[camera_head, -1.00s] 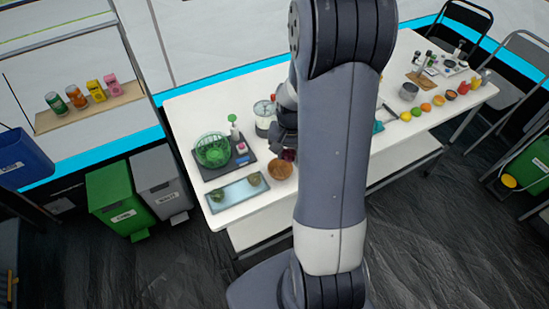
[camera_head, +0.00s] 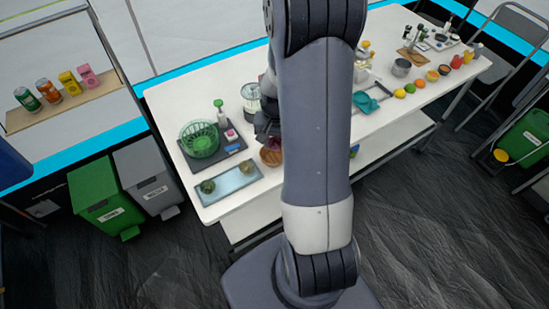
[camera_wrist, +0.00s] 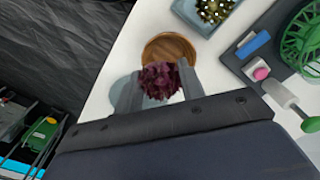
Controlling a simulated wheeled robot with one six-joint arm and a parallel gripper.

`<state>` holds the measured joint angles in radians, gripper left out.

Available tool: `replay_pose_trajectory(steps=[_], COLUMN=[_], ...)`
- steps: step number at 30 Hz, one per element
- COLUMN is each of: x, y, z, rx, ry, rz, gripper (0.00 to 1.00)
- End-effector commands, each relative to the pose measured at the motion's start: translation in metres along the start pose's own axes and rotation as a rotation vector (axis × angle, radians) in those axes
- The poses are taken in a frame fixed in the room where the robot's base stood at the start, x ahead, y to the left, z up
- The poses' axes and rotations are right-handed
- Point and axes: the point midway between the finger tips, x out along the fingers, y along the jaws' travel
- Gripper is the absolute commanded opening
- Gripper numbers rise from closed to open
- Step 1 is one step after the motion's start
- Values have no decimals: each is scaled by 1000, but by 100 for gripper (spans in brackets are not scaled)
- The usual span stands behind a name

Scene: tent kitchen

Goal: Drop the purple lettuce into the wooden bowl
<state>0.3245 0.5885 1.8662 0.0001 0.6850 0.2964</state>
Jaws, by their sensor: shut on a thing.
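The purple lettuce (camera_wrist: 161,82) is a dark red-purple leafy clump between the two fingers of my gripper (camera_wrist: 157,88), which is shut on it. The wooden bowl (camera_wrist: 166,42) is round and brown and shows just past the lettuce in the wrist view. The lettuce covers the near part of the bowl's rim in that view; I cannot tell how high it is held. In the head view the wooden bowl (camera_head: 270,156) stands on the white table, partly hidden by my arm. My gripper (camera_head: 268,132) is at the bowl there, mostly hidden, and the lettuce is barely seen.
Left of the bowl lie a pale blue tray (camera_head: 238,178) with two greenish round items and a dark mat with a green basket (camera_head: 199,138). A clear container (camera_head: 251,96) stands behind. Fruit and a metal pot (camera_head: 401,67) are to the right of my arm.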

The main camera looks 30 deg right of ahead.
Motion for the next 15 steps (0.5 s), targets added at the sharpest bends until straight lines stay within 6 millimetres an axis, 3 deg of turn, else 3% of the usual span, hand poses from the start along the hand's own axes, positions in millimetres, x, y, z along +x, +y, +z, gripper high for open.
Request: replay_pose_trajectory(steps=[5, 6, 15], x=[-1, -1, -1], y=[0, 0, 0], z=[0, 0, 0], rx=[0, 0, 0], ry=[0, 0, 0], rz=[0, 0, 0], gripper=[25, 39, 63])
